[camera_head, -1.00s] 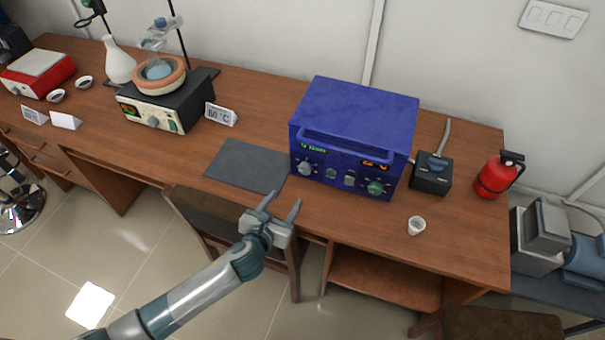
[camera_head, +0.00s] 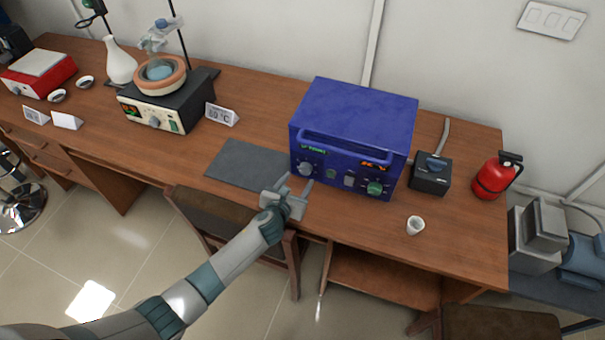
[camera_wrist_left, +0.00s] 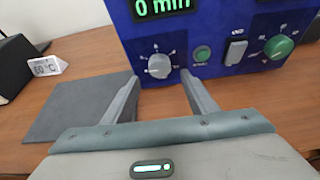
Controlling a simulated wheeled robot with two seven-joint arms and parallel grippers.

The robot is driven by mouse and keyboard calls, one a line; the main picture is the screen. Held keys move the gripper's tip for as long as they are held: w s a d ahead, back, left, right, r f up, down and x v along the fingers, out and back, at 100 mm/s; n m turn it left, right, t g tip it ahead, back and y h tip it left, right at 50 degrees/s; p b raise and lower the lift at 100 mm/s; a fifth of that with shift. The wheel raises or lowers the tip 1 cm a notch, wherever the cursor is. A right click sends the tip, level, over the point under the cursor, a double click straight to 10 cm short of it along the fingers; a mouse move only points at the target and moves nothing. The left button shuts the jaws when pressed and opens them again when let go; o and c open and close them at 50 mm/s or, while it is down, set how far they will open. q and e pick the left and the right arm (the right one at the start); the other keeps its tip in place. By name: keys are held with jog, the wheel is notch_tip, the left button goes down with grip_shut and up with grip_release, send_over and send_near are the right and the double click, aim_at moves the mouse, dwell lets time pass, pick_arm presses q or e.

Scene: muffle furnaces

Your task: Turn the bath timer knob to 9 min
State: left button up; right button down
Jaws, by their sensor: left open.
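The blue box (camera_head: 352,130) stands on the wooden bench. In the left wrist view its green display reads "0 min", above a grey knob (camera_wrist_left: 158,66) ringed by dial marks. That knob also shows in the head view (camera_head: 306,168) at the left of the box's front panel. My left gripper (camera_head: 299,180) is open just in front of the panel. In the left wrist view its fingertips (camera_wrist_left: 160,78) lie on either side of the knob's lower part; I cannot tell whether they touch it. My right gripper is not in view.
Right of the grey knob are a small green button (camera_wrist_left: 202,54), a rocker switch (camera_wrist_left: 236,50) and a green knob (camera_wrist_left: 279,47). A dark grey mat (camera_head: 246,165) lies left of the box. A small white cup (camera_head: 415,225) stands near the bench's front edge.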

aim_at(304, 172)
pick_arm(q)
jog(key=shift+x, duration=2.75)
jog(key=c, duration=1.1)
